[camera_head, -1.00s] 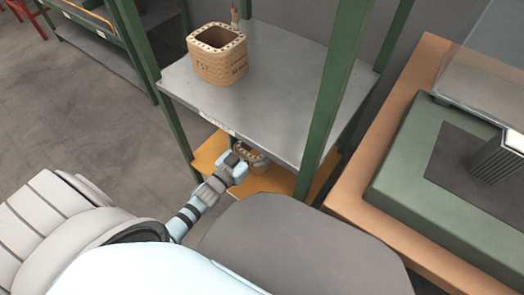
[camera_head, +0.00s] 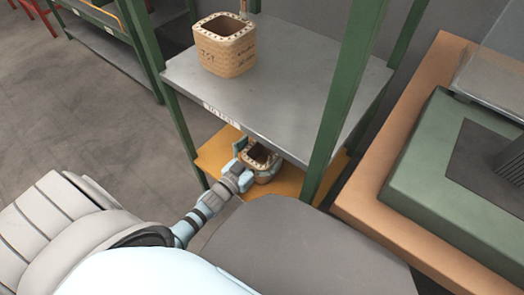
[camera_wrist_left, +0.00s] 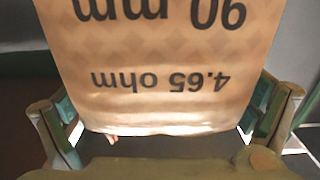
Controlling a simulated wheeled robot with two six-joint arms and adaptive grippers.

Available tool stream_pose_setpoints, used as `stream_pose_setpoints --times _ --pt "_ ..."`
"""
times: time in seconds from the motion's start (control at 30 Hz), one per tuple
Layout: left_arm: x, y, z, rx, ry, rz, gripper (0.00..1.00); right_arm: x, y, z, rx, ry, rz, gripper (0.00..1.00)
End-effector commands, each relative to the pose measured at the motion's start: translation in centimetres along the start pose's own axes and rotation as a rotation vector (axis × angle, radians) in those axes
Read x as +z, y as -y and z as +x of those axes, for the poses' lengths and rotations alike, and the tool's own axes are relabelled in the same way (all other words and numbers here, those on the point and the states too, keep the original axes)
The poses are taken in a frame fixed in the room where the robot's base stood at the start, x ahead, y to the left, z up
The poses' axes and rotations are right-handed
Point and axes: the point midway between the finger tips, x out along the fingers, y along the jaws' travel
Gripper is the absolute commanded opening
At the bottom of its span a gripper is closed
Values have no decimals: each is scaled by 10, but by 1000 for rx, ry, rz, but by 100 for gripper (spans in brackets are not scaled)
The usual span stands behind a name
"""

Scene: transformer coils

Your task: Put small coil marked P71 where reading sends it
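A small tan coil (camera_head: 262,162) with a square opening is over the yellow lower shelf of the rack. My left gripper (camera_head: 250,160) has its fingers on two opposite sides of this coil. In the left wrist view, the coil wall (camera_wrist_left: 160,60) fills the middle, with upside-down print reading "90 mm" and "4.65 ohm". Both finger pads lie very close to its sides; whether they press on it is unclear. No P71 mark is legible. A larger tan coil (camera_head: 225,55) with illegible dark print stands on the grey upper shelf (camera_head: 300,85). My right gripper is not in view.
Green rack posts (camera_head: 345,95) flank the opening, and the upper shelf overhangs the yellow lower shelf (camera_head: 290,183). A brown-edged bench (camera_head: 350,210) with a green block (camera_head: 430,180) stands at the right. Another rack (camera_head: 105,45) is at the back left. Open floor lies left.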

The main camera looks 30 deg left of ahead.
Motion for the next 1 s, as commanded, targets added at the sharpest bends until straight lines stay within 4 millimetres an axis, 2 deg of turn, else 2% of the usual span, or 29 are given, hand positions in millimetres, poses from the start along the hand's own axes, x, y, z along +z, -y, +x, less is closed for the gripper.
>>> stream_pose_setpoints --times 0.17,0.27,0.4,0.7,0.83,1.0 --pt "-3 0 0 0 0 0 100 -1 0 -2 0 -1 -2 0" --pt "-3 0 -10 0 1 -1 100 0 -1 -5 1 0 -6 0" --pt "-4 0 -38 0 4 -1 100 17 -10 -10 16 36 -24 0" --pt "-3 0 -107 1 3 -1 100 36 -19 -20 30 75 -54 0" --pt "-2 0 -119 0 1 0 100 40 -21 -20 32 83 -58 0" --pt "-2 0 -120 0 -1 0 100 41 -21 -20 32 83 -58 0"
